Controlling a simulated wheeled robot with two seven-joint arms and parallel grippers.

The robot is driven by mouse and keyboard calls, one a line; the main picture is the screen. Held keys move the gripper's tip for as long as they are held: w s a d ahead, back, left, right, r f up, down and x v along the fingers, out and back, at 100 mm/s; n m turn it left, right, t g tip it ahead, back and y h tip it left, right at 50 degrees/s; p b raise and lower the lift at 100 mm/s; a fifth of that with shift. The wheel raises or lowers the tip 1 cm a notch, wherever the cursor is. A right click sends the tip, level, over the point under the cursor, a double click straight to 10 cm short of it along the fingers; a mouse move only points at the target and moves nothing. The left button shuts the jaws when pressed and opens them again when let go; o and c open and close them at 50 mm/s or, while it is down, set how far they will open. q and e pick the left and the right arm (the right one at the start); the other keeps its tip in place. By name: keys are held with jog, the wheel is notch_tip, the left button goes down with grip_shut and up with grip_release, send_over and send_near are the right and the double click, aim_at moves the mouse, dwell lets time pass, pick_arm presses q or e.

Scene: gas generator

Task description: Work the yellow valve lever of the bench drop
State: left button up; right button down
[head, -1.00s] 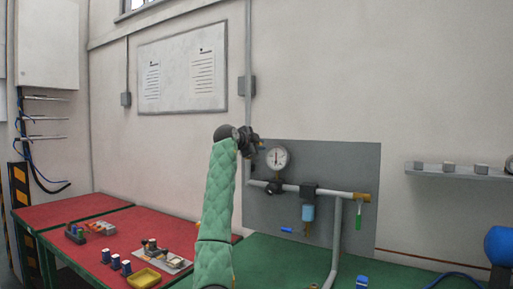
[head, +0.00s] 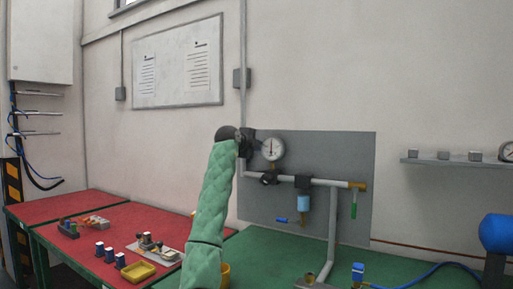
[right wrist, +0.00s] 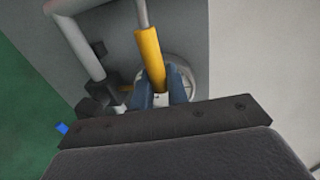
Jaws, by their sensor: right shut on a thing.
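The yellow valve lever (right wrist: 149,58) shows in the right wrist view as a yellow sleeve on a grey rod. The blue fingertips of my right gripper (right wrist: 160,92) are shut on its lower end. In the head view my right gripper (head: 250,145) is at the upper left of the grey panel (head: 340,150), just left of the round pressure gauge (head: 272,149). The lever is hidden there behind the gripper and arm. My left gripper is not in view.
A grey pipe (head: 325,181) crosses the panel, with a blue-bowled filter (head: 303,203) and a green handle (head: 354,205). A blue handle (head: 282,220) sits lower. The green bench (head: 400,265) is below. Red benches (head: 90,214) with small parts and a yellow tray (head: 138,271) are at left.

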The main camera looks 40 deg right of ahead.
jog(key=shift+f, duration=0.15)
jog(key=c, duration=1.4)
grip_release()
jog(key=shift+c, duration=0.2)
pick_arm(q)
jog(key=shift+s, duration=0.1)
